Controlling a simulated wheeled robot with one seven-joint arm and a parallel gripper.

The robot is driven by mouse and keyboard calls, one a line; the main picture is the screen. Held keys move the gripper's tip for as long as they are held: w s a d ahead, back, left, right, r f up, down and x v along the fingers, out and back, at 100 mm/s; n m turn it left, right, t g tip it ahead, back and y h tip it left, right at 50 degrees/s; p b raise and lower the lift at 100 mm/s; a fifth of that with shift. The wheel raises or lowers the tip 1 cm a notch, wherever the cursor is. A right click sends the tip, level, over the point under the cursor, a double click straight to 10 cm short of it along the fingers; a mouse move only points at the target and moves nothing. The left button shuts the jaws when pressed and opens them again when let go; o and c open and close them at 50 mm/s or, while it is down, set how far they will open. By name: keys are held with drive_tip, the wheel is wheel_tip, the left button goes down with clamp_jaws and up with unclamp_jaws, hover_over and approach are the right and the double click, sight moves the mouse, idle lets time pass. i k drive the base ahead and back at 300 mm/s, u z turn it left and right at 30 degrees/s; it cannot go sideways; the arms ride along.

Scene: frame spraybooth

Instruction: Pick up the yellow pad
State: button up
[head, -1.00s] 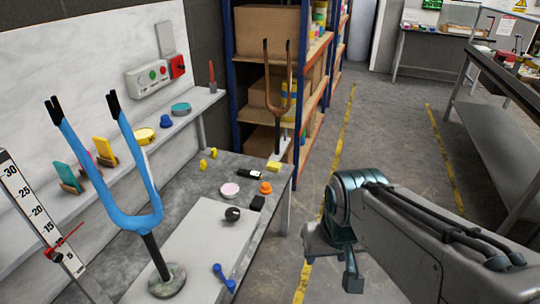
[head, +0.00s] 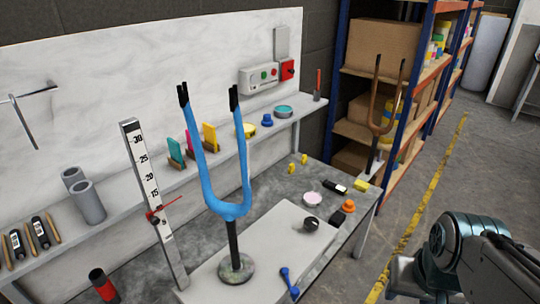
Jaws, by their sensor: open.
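A thin yellow pad (head: 210,137) stands upright on the wall shelf, at the right end of a row with a pink and a teal pad. A small yellow block (head: 361,186) lies on the far right corner of the grey table; I cannot tell whether it too is a pad. My gripper (head: 412,291) is at the lower right, over the floor to the right of the table. It is open and well apart from both yellow things. Its lower part is cut off by the picture edge.
A blue fork frame (head: 228,209) stands upright on the table between me and the shelf. A ruler post (head: 152,200) is left of it. A white board (head: 300,243), black knob (head: 311,224) and blue dumbbell-shaped piece (head: 289,281) are in front. Shelving (head: 400,110) stands behind; floor at right is free.

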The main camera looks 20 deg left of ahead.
sight(360, 184)
drive_tip(key=z, duration=0.3)
drive_tip(key=i, duration=0.5)
drive_tip(key=z, duration=0.75)
drive_tip(key=i, duration=1.5)
drive_tip(key=u, duration=0.7)
drive_tip(key=i, duration=1.05)
drive_tip(key=u, duration=0.85)
